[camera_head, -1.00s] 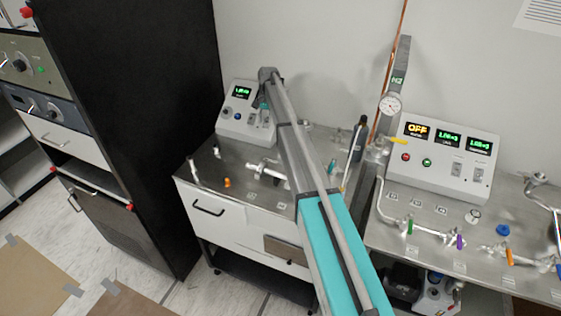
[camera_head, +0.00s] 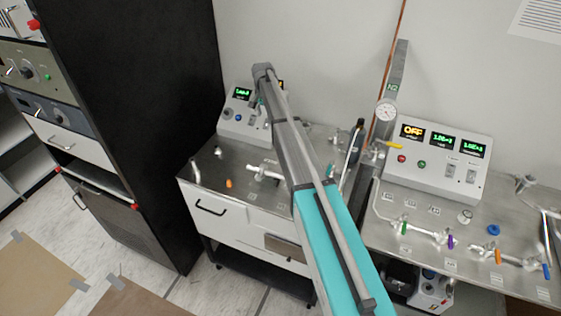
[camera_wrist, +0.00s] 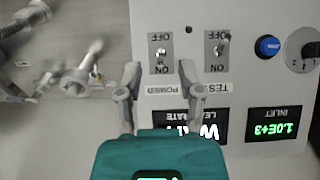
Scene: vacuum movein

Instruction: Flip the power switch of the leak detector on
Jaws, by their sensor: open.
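The leak detector (camera_head: 232,125) is a light grey sloped console on the left steel bench, largely behind my arm in the head view. In the wrist view its panel (camera_wrist: 260,85) appears upside down. The power switch (camera_wrist: 161,54) is a small toggle on a plate marked OFF and ON; I cannot tell surely which way its lever points. The leak-rate display (camera_wrist: 205,131) is lit with white letters, partly hidden by my gripper. My gripper (camera_wrist: 159,72) is open, its two fingertips on either side of the POWER label, just beyond the switch's ON end. No grip on the toggle shows.
A similar test switch (camera_wrist: 222,44) is beside the power switch, with a blue button (camera_wrist: 268,46) and a knob (camera_wrist: 311,50) further right. Metal pipe fittings (camera_wrist: 78,78) stand left of the panel. A second console (camera_head: 436,165) is on the right bench.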

